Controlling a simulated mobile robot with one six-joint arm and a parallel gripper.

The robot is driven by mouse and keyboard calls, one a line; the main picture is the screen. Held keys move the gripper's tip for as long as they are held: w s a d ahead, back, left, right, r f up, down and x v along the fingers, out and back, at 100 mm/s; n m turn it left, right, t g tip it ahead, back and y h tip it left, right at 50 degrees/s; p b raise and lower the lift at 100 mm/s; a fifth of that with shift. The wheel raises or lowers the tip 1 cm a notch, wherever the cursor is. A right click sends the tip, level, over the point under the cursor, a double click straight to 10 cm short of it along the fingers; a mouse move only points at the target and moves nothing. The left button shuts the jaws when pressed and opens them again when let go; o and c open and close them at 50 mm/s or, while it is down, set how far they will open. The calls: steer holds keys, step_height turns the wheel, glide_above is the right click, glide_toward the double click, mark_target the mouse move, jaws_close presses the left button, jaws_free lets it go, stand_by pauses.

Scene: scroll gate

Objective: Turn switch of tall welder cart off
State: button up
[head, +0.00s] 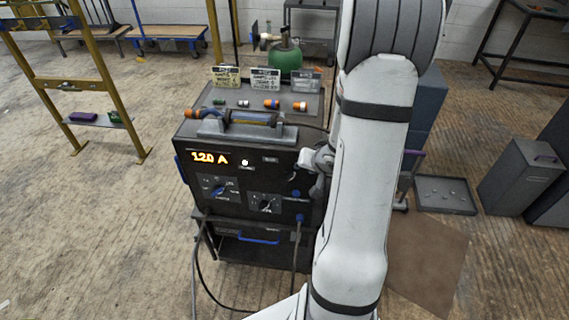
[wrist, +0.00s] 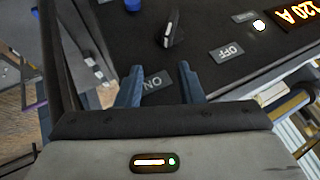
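The tall welder cart (head: 225,225) stands left of my arm, with its dark front panel facing me. Its orange display (head: 209,158) reads 120 A and also shows in the wrist view (wrist: 293,14). In the wrist view the switch (wrist: 171,29) is a small grey lever standing out from the panel. An OFF label (wrist: 227,53) and an ON label (wrist: 156,81) lie near it; I cannot tell which way it is set. My gripper (wrist: 160,72) is open and empty, its fingertips either side of the ON label, apart from the lever.
A white light (wrist: 259,25) glows beside the display. A torch-like tool (head: 240,118) lies on the cart top. Behind is a grey tray (head: 232,95) with small coloured parts and cards. Cables hang at the cart's front. A yellow frame (head: 115,80) stands left; floor between is clear.

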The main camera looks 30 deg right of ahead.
mark_target(291, 179)
steer(key=w+a+f+y, duration=0.1)
steer(key=f, duration=0.1)
steer(key=w+a+f+m+y, duration=0.1)
steer(key=f, duration=0.2)
steer(key=w+a+f+y, duration=0.1)
steer(key=f, duration=0.1)
steer(key=shift+w+a+f+m+p, duration=0.2)
steer(key=shift+w+a+m+p, duration=0.05)
steer(key=shift+a+m+p, duration=0.1)
steer(key=shift+c, duration=0.2)
